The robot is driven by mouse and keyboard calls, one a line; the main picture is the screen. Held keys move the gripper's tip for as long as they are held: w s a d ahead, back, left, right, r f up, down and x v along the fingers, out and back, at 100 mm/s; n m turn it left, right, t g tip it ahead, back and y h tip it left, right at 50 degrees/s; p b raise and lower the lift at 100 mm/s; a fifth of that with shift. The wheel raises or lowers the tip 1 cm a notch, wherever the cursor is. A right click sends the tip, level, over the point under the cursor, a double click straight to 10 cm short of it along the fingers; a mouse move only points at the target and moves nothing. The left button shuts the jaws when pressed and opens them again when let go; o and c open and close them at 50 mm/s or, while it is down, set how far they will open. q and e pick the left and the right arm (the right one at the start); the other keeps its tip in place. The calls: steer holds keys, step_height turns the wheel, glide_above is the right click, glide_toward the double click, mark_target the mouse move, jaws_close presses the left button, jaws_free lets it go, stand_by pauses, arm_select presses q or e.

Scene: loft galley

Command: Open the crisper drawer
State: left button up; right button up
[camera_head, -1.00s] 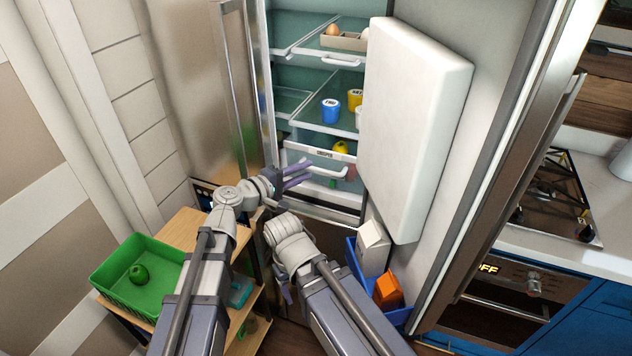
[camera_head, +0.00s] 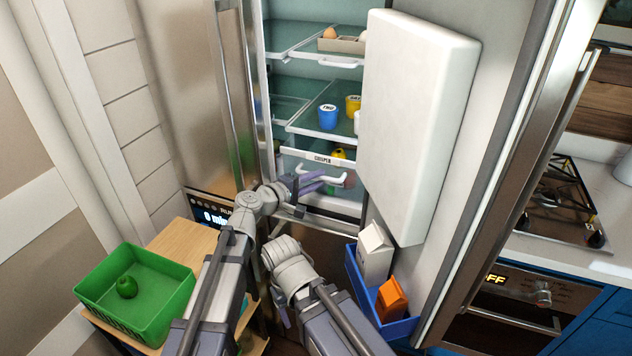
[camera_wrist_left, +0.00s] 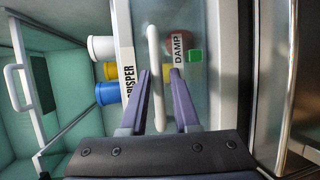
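The crisper drawer (camera_head: 318,158) is the low clear bin with a white, labelled top strip inside the open fridge. It looks shut. Its white bar handle (camera_head: 339,180) runs across the front and also shows in the left wrist view (camera_wrist_left: 154,50). My left gripper (camera_head: 308,182) is at the handle. In the left wrist view its two purple fingers (camera_wrist_left: 160,78) are spread, one on each side of the bar, with gaps visible. My right gripper (camera_head: 282,302) hangs low beside its arm, mostly hidden, so its fingers are unclear.
The fridge door (camera_head: 415,125) stands open at the right, with a blue bin (camera_head: 355,280) holding cartons below. A green basket (camera_head: 160,305) sits on a wooden stand at the left. Blue and yellow cups (camera_head: 327,117) stand on the shelf above the drawer.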

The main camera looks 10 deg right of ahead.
arm_select(q)
steer(key=shift+d, duration=0.1)
steer(key=shift+c, duration=0.4)
jaws_close()
steer(key=shift+s, duration=0.15)
stand_by(0.9)
